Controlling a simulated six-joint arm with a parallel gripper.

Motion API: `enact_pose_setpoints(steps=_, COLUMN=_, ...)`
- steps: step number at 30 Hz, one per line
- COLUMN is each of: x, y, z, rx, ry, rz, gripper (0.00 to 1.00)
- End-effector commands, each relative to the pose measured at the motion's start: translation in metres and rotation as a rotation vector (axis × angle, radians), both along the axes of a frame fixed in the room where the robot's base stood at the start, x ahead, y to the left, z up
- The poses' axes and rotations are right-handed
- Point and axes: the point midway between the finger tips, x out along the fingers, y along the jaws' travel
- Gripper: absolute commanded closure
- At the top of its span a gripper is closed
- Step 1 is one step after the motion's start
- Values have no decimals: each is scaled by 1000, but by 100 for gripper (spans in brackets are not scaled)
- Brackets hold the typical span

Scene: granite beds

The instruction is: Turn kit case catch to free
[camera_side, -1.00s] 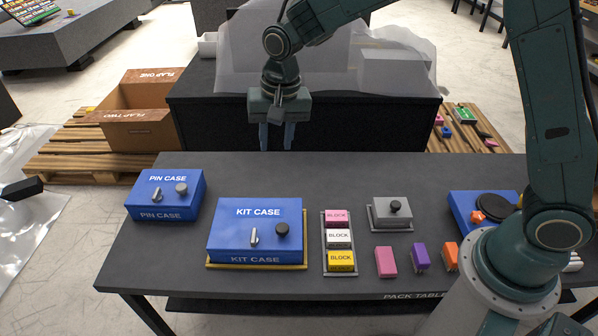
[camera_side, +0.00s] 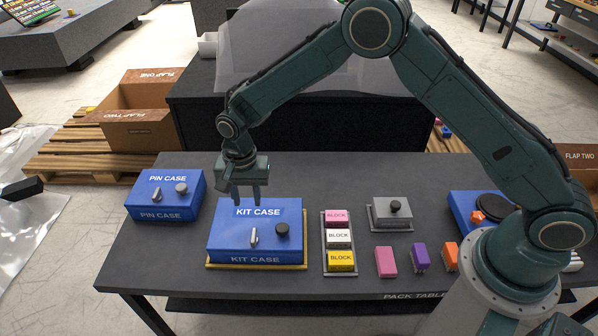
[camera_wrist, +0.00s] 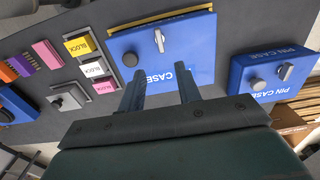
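The blue kit case (camera_side: 225,238) sits on a yellow-edged base on the pack table. Its silver catch (camera_side: 253,237) is on the top face, standing roughly upright in the side view, with a dark round knob (camera_side: 282,229) to its right. My gripper (camera_side: 249,200) is above the back edge of the kit case, fingers pointing down, apart and empty. In the wrist view, my gripper (camera_wrist: 160,93) has its two fingers spread over the near edge of the kit case (camera_wrist: 190,62), covering part of the lettering. The catch (camera_wrist: 159,41) shows beyond the fingertips, untouched.
The blue pin case (camera_side: 150,195) stands to the left. A tray of blocks (camera_side: 339,240) is to the right, with a grey box (camera_side: 390,213) and loose pink (camera_side: 386,262), purple (camera_side: 420,257) and orange blocks beyond. The table front-left is clear.

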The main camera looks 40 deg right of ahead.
Motion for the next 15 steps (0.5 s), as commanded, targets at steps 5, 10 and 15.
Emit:
enact_pose_setpoints(steps=5, x=0, y=0, z=-8, rx=-1, ry=2, rz=0, gripper=66)
enact_pose_setpoints(steps=10, x=-1, y=0, z=-24, rx=-1, ry=2, rz=0, gripper=66)
enact_pose_setpoints(steps=15, x=-1, y=-1, z=-48, rx=-1, ry=4, rz=1, gripper=66)
